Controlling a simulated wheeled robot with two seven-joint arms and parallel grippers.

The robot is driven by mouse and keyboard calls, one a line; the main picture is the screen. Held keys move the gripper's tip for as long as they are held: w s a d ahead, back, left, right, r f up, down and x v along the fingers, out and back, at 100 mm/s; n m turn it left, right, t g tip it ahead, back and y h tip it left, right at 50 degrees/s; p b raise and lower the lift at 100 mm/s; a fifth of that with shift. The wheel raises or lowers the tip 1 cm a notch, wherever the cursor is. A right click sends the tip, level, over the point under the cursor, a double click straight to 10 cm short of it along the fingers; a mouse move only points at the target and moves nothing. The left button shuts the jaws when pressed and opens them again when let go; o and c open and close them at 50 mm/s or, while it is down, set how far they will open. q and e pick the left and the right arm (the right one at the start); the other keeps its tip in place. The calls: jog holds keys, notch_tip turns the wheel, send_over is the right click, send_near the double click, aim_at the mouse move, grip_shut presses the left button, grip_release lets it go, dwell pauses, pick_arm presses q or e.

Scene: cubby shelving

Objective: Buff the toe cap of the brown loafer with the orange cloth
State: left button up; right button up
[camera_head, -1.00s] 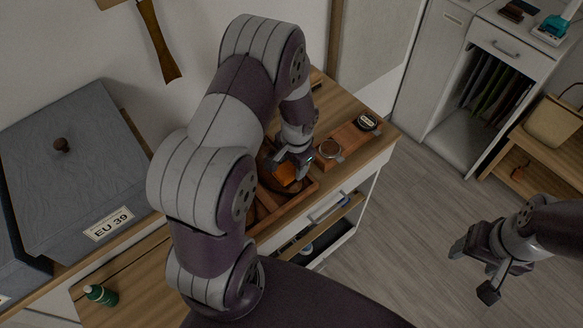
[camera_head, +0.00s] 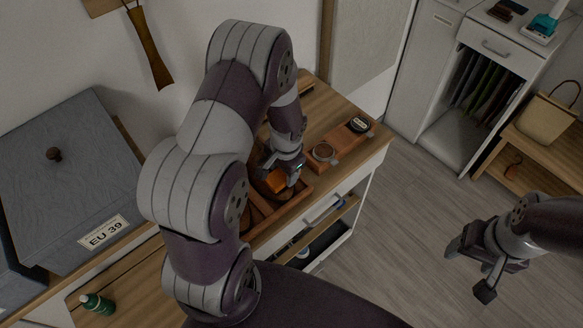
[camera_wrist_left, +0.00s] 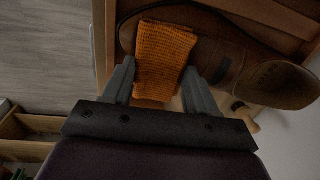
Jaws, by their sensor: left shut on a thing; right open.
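The orange cloth (camera_wrist_left: 163,55) is pinched between the two fingers of my left gripper (camera_wrist_left: 160,85) in the left wrist view. It lies against the toe end of the brown loafer (camera_wrist_left: 222,55), covering part of it. The loafer's opening (camera_wrist_left: 285,85) is at the right of that view. In the head view the cloth (camera_head: 277,182) shows below my left gripper (camera_head: 284,168), and my arm hides much of the loafer. My right gripper (camera_head: 468,272) is open and empty over the floor at the right.
The loafer sits in a wooden tray (camera_head: 302,197) on the cabinet top. A wooden holder (camera_head: 337,143) with round tins stands beside it. A grey lidded box (camera_head: 65,165) marked EU 39 and a green bottle (camera_head: 97,303) are at the left. Floor (camera_head: 400,220) is clear at the right.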

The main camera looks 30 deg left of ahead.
pick_arm(q)
jog(key=r+p, duration=0.4)
jog(key=r, duration=0.1)
jog(key=r+p, duration=0.3)
jog(key=shift+s+d+r, duration=0.1)
jog(key=shift+s+d, duration=0.1)
jog(key=shift+d, duration=0.2)
